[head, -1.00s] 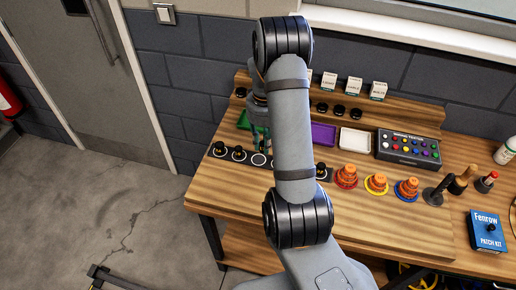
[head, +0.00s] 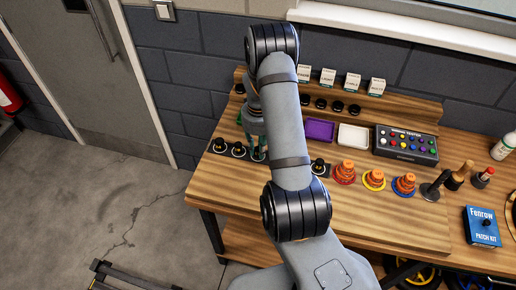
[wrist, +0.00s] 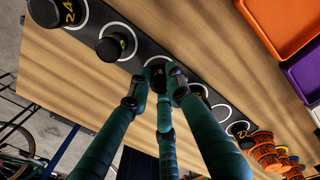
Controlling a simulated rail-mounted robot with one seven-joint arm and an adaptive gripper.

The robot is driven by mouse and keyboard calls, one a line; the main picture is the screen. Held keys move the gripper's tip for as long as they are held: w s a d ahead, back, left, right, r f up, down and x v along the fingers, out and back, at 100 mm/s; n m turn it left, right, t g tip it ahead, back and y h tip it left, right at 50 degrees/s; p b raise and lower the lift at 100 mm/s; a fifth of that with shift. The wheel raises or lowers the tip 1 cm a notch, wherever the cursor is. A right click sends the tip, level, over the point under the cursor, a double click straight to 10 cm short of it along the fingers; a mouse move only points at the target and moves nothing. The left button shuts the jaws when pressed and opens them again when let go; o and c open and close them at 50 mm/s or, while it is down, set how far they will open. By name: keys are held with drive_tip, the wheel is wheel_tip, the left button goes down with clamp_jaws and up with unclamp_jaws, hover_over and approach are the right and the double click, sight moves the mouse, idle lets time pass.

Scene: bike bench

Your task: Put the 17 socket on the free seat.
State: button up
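The dark seat strip (wrist: 187,77) runs diagonally through the wrist view, with ringed seats and black sockets. My three-fingered gripper (wrist: 157,88) is closed around a small black socket (wrist: 156,70) with a yellow mark that I cannot fully read. This socket is at the third seat from the strip's left end, low at its white ring; I cannot tell whether it rests fully down. In the head view, my gripper (head: 258,153) is at the same place and hides the socket.
A socket marked 24 (wrist: 67,12) and another socket (wrist: 117,43) stand left of my gripper. A further socket (head: 318,166) stands to the right. Orange stacked pieces (head: 344,172), a purple tray (head: 320,130) and a white tray (head: 353,138) are nearby.

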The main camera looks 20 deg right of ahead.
sight(258, 148)
drive_tip(key=o, duration=0.4)
drive_tip(key=shift+r, duration=0.15)
drive_tip(key=shift+r+p, duration=0.2)
drive_tip(key=shift+p, duration=0.1)
wheel_tip(258, 148, up, 12)
drive_tip(key=b, duration=0.3)
drive_tip(key=shift+f, duration=0.2)
